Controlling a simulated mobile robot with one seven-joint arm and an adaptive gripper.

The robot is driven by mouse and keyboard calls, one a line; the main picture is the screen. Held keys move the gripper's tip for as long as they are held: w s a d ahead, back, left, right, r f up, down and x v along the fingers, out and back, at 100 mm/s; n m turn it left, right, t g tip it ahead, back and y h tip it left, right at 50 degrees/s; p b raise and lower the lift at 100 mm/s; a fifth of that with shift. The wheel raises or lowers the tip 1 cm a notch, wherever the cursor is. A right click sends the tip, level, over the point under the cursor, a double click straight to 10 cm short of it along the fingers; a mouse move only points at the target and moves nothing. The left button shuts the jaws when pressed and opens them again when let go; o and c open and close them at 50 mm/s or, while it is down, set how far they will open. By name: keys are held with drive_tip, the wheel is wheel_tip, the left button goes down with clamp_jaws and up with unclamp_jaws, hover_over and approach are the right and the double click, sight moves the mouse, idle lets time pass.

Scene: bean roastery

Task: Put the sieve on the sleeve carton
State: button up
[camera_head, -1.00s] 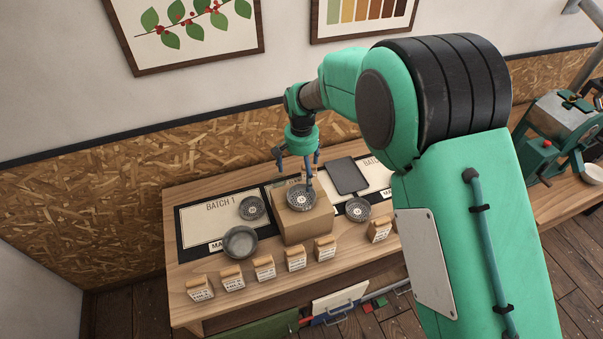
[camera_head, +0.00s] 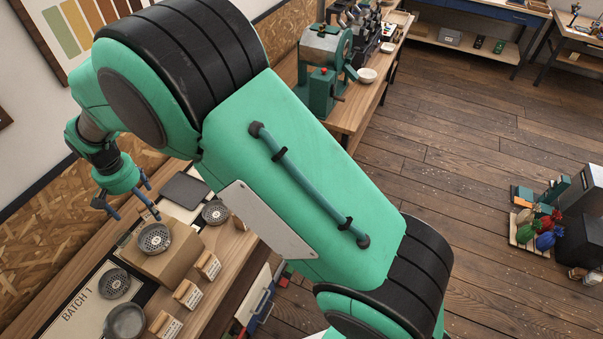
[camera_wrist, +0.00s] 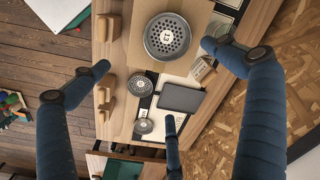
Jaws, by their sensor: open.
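A round grey perforated sieve (camera_head: 154,238) lies flat on top of the brown sleeve carton (camera_head: 172,265). In the wrist view the sieve (camera_wrist: 167,37) shows near the top, on the carton's top face (camera_wrist: 138,58). My gripper (camera_head: 136,207) is open and empty, fingers pointing down just above and behind the sieve. In the wrist view its spread blue fingers (camera_wrist: 160,82) frame the scene and none visibly holds the sieve. Two similar sieves lie lower: one on the Batch 1 mat (camera_head: 115,284), one at the carton's other side (camera_head: 215,212).
A dark flat tray (camera_head: 184,190) lies behind the carton. A green machine (camera_head: 322,65) stands on another bench. The floor to the right is largely open.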

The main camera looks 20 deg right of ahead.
drive_tip(key=s+d+r+m+t, duration=0.1)
drive_tip(key=s+d+r, duration=0.2)
drive_tip(key=d+r, duration=1)
drive_tip(key=s+d+r+t, duration=0.1)
drive_tip(key=s+d+r, duration=0.2)
drive_tip(key=d+r, duration=1)
drive_tip(key=s+d+r+m+t, duration=0.1)
drive_tip(key=s+d+t, duration=0.2)
drive_tip(key=s+d, duration=1.9)
drive_tip(key=shift+s+d, duration=0.25)
drive_tip(key=shift+s, duration=0.35)
drive_tip(key=shift+f, duration=0.15)
wheel_tip(320, 180, down, 17)
drive_tip(key=b, duration=1.7)
drive_tip(key=shift+r, duration=0.2)
